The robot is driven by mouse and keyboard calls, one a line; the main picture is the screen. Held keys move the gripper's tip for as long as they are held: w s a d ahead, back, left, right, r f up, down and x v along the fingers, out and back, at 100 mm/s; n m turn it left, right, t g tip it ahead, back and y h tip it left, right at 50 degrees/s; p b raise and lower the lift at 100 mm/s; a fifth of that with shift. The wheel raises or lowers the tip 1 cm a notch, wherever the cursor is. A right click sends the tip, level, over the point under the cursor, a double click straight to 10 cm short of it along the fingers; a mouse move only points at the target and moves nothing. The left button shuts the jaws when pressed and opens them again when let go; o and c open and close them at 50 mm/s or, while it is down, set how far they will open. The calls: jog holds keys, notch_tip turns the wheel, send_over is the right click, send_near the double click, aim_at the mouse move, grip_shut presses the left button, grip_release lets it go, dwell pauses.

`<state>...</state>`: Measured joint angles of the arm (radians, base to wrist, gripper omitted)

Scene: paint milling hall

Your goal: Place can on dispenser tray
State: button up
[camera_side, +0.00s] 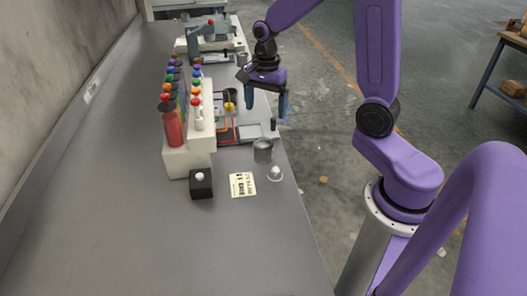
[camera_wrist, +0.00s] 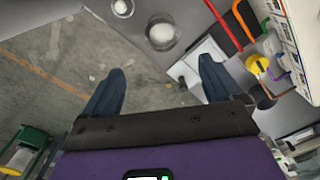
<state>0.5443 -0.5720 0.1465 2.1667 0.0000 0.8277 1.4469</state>
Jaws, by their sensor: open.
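A grey metal can (camera_side: 263,152) stands upright on the bench near its right edge. In the wrist view the can (camera_wrist: 174,37) shows from above as a round shape near the top. A pale flat plate (camera_side: 252,131), perhaps the dispenser tray, lies just behind the can; it also shows in the wrist view (camera_wrist: 204,56). The white dispenser (camera_side: 188,160) carries several coloured bottles. My gripper (camera_side: 267,105) is open and empty, raised above the bench's right edge, behind and apart from the can. Its spread fingers also show in the wrist view (camera_wrist: 162,68).
A small white-topped item (camera_side: 275,174) sits in front of the can. A printed card (camera_side: 243,185) and a black box with a white knob (camera_side: 201,185) lie nearby. Red tubing (camera_side: 227,140) and a yellow ball (camera_side: 229,106) are beside the dispenser. The bench front is clear.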

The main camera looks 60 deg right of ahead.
send_over(263, 144)
jog(key=s+a, duration=0.1)
jog(key=s, duration=0.1)
notch_tip(263, 144, down, 10)
jog(key=shift+w+a+r, duration=0.1)
jog(key=shift+a+r, duration=0.05)
jog(key=shift+r, duration=0.05)
jog(key=shift+w+a+f, duration=0.1)
jog(key=shift+f, duration=1.45)
jog(key=shift+w+a+f, duration=0.1)
jog(key=shift+f, duration=1.4)
jog(key=c, duration=1.3)
jog(key=shift+o, duration=0.2)
jog(key=shift+r, duration=0.1)
jog(key=shift+w+r, duration=0.1)
jog(key=shift+r, duration=0.7)
jog(key=s+a+r, duration=0.2)
jog(key=s+r, duration=0.9)
jog(key=s, duration=0.2)
jog(key=shift+s+r, duration=0.15)
jog(key=shift+s, duration=0.15)
